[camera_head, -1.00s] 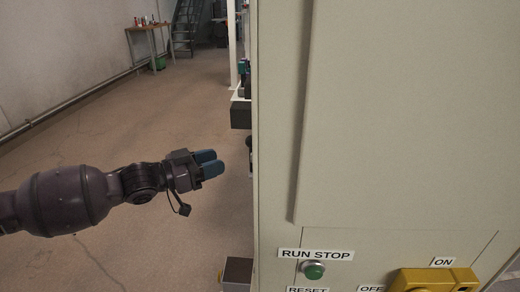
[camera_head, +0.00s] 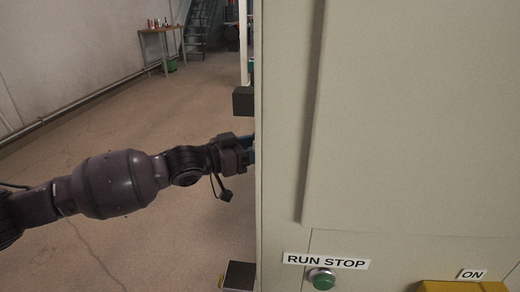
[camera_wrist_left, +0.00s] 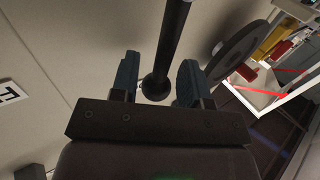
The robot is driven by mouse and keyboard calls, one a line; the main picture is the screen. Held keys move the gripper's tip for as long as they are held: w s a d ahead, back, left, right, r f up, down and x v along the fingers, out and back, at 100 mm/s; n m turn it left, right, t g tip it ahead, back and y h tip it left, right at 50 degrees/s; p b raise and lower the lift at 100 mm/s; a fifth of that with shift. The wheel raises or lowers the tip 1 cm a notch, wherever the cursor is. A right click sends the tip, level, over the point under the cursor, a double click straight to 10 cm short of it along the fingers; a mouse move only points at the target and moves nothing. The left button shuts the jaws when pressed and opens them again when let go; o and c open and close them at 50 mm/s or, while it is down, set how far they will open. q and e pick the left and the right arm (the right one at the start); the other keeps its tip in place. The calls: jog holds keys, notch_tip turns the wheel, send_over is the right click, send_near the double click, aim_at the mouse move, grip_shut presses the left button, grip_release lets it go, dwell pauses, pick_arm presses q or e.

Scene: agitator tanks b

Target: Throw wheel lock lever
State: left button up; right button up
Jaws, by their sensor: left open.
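My left gripper (camera_head: 250,149) reaches past the left edge of a large pale cabinet in the head view, its fingertips hidden behind that edge. In the left wrist view, the left gripper (camera_wrist_left: 158,78) is open. A black rod-like lever (camera_wrist_left: 172,40) with a rounded dark end runs down between its two blue fingers. I cannot tell whether either finger touches it. A dark round wheel (camera_wrist_left: 240,52) is just right of the fingers in the same view. The lever and wheel are not seen in the head view. My right gripper is not in view.
The pale cabinet (camera_head: 410,120) fills the right side, with a green RUN STOP button (camera_head: 322,279) and a yellow switch housing (camera_head: 462,286) low on its front. A dark block (camera_head: 243,101) juts out at its left edge. Open floor (camera_head: 110,210) lies left, with a workbench (camera_head: 160,48) far back.

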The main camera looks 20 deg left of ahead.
pick_arm(q)
jog(key=shift+w+d, duration=0.35)
jog(key=shift+w, duration=0.1)
grip_shut()
